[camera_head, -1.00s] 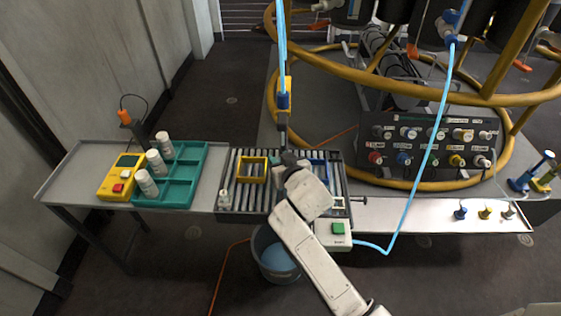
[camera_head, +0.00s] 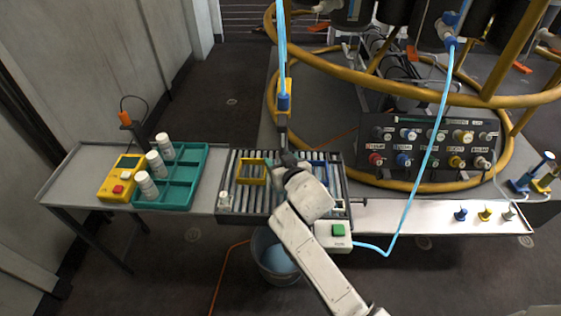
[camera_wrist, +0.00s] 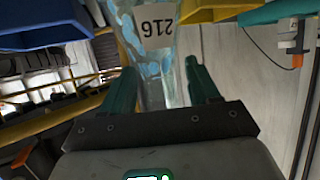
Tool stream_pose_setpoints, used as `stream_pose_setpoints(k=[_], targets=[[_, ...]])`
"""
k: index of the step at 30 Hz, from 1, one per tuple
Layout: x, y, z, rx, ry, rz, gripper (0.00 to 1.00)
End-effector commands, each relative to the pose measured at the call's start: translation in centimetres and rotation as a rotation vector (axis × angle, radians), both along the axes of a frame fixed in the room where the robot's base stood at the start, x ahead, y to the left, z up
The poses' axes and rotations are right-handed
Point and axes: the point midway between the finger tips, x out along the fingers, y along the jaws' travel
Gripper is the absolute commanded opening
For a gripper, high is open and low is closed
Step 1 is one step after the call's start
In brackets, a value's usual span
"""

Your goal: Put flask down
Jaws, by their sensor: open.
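A clear flask (camera_wrist: 150,45) with blue patches and a label reading 216 stands between the fingers of my gripper (camera_wrist: 150,85) in the wrist view. The green fingers are spread apart, with visible gaps on both sides of the flask's narrow part. In the head view my gripper (camera_head: 288,160) is over the middle of the roller conveyor (camera_head: 230,195), between a yellow frame (camera_head: 241,172) and a blue frame (camera_head: 320,163). My arm hides the flask there. What lies directly under the flask cannot be seen.
A teal tray (camera_head: 183,182) with several white bottles and a yellow device (camera_head: 121,178) are on the left table. A control box with a green button (camera_head: 338,230) is by the conveyor's front right. A bucket (camera_head: 280,265) stands below. A light blue hose (camera_head: 432,135) hangs right.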

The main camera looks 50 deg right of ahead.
Motion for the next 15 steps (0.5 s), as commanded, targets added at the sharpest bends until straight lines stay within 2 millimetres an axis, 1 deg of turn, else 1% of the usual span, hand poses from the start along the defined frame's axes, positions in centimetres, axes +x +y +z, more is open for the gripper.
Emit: stream_pose_setpoints(k=[5, 12, 15], targets=[[-2.4, 1.4, 1.1, -0.001, 0.002, 0.002, 0.61], [-6.4, 3.7, 3.0, 0.001, 0.002, 0.002, 0.61], [-7.7, 4.5, 3.6, 0.001, 0.002, 0.001, 0.61]])
